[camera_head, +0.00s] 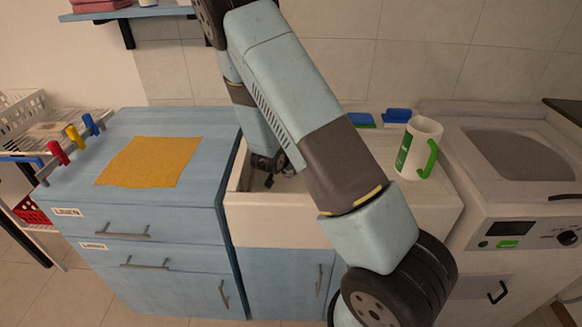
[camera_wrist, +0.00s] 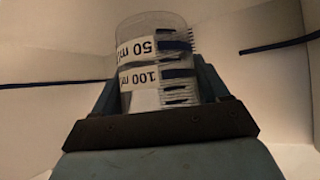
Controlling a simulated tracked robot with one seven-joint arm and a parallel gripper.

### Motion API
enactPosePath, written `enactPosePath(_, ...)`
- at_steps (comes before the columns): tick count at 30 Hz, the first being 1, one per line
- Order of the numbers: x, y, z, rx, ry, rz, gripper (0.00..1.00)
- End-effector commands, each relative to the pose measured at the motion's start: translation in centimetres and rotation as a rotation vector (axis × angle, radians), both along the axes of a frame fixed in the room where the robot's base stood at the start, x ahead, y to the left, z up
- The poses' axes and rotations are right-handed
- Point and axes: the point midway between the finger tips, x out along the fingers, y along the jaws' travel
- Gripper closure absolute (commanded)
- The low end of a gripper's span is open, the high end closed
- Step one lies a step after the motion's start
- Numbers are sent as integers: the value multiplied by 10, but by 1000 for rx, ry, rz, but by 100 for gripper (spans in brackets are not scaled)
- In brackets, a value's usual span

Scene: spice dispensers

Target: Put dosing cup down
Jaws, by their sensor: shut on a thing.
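The dosing cup (camera_wrist: 150,50) is clear, with white labels reading 50 and 100 and dark scale marks. The labels appear upside down in the wrist view. My gripper (camera_wrist: 160,88) is shut on it, with a blue-grey finger on each side. In the head view my gripper (camera_head: 270,180) is low at the white sink (camera_head: 245,205), largely hidden behind my arm. The cup cannot be made out there, and I cannot tell whether it touches the sink floor.
A white mug (camera_head: 417,148) with a green handle stands right of the sink, near blue items (camera_head: 397,115). A yellow cloth (camera_head: 150,162) lies on the blue cabinet (camera_head: 205,125) at left. A white appliance (camera_head: 515,155) stands at right. Pale walls surround my gripper in the wrist view.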

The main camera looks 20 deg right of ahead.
Motion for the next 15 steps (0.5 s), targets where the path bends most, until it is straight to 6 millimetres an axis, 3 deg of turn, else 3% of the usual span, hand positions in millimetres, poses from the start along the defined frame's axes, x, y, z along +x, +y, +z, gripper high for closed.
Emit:
enactPosePath(6, 0, -1, -24, -2, 2, 0, 64)
enactPosePath(15, 0, 0, -25, -1, 1, 1, 64)
